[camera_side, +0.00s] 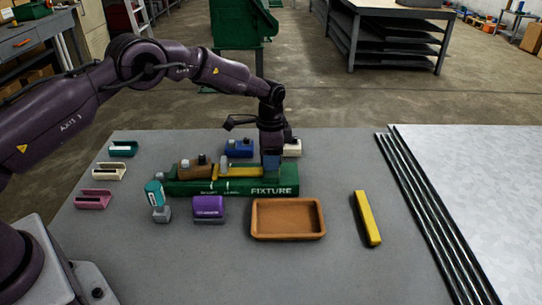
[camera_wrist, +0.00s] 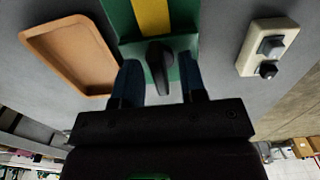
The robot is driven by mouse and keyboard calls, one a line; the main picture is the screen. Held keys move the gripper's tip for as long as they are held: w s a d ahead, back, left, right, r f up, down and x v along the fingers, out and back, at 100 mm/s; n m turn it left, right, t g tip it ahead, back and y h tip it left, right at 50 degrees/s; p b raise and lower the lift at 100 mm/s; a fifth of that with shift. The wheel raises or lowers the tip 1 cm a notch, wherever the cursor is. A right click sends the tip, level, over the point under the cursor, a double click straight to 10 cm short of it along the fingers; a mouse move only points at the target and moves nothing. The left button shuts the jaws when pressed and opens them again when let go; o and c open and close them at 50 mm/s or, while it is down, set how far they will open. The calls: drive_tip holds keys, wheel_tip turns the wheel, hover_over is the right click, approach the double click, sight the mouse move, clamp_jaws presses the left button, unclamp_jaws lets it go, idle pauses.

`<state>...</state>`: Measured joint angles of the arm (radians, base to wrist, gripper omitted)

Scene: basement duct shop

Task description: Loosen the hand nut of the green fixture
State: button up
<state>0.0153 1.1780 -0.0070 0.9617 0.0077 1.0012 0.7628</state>
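The green fixture (camera_side: 235,187) lies on the grey bench, with a yellow bar (camera_side: 238,171) along its top. In the wrist view the fixture (camera_wrist: 185,45) shows its end, with the yellow bar (camera_wrist: 152,14) running away from it. The dark hand nut (camera_wrist: 158,58), with a long wing, stands at this end. My gripper (camera_side: 270,163) is down at the right end of the fixture. In the wrist view my gripper (camera_wrist: 159,68) has its blue fingers apart, one on each side of the nut, with gaps visible. The nut is hidden in the side view.
A brown tray (camera_side: 288,235) is in front of the fixture, with a loose yellow bar (camera_side: 367,218) to its right. A purple block (camera_side: 208,209) and a teal-grey tool (camera_side: 157,200) stand front left. A cream block (camera_side: 291,147) and blue block (camera_side: 238,148) are behind.

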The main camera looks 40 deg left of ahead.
clamp_jaws()
drive_tip(key=shift+n, duration=0.3)
drive_tip(key=n, duration=0.3)
drive_tip(key=shift+n, duration=0.4)
drive_tip(key=n, duration=0.4)
drive_tip(key=shift+n, duration=0.3)
drive_tip(key=n, duration=0.4)
drive_tip(key=shift+n, duration=2.5)
